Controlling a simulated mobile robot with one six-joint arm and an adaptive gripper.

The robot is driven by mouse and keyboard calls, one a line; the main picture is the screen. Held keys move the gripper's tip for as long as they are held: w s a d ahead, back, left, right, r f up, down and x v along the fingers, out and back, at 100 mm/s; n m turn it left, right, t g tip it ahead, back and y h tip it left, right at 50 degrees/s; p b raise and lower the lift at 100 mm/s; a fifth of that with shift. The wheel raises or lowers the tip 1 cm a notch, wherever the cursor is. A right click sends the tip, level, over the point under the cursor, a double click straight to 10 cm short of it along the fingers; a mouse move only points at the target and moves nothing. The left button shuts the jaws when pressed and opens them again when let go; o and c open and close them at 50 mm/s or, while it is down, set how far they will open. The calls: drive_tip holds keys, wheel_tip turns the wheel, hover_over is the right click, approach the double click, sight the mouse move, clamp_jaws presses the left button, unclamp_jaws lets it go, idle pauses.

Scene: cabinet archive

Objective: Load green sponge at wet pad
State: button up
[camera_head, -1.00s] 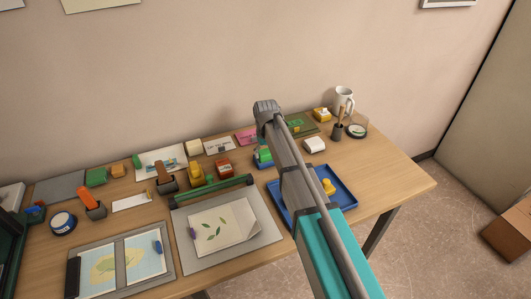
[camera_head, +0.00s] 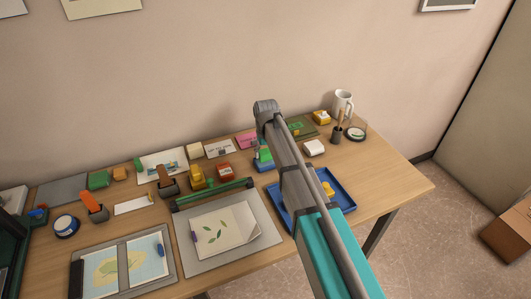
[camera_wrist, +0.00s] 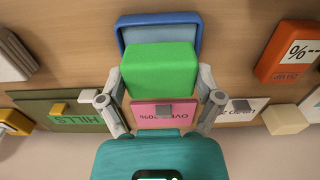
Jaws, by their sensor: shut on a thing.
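The green sponge (camera_wrist: 158,70) is a bright green block between the two fingers of my gripper (camera_wrist: 160,88) in the wrist view. My gripper is shut on it. A shallow blue tray with a raised rim (camera_wrist: 158,19), which looks like the wet pad, lies just beyond and partly behind the sponge. I cannot tell whether the sponge touches it. In the head view the green sponge (camera_head: 264,153) shows above the blue pad (camera_head: 264,166), just left of my arm. My arm hides the gripper there.
A pink card (camera_wrist: 160,112) and a dark green board (camera_wrist: 72,110) lie near the gripper. An orange-red block (camera_wrist: 290,50) stands to the right in the wrist view. A larger blue tray (camera_head: 344,190) sits behind my arm. Grey work boards (camera_head: 265,237) lie at the front.

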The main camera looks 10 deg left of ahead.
drive_tip(key=shift+r+p, duration=2.35)
drive_tip(key=shift+r, duration=0.2)
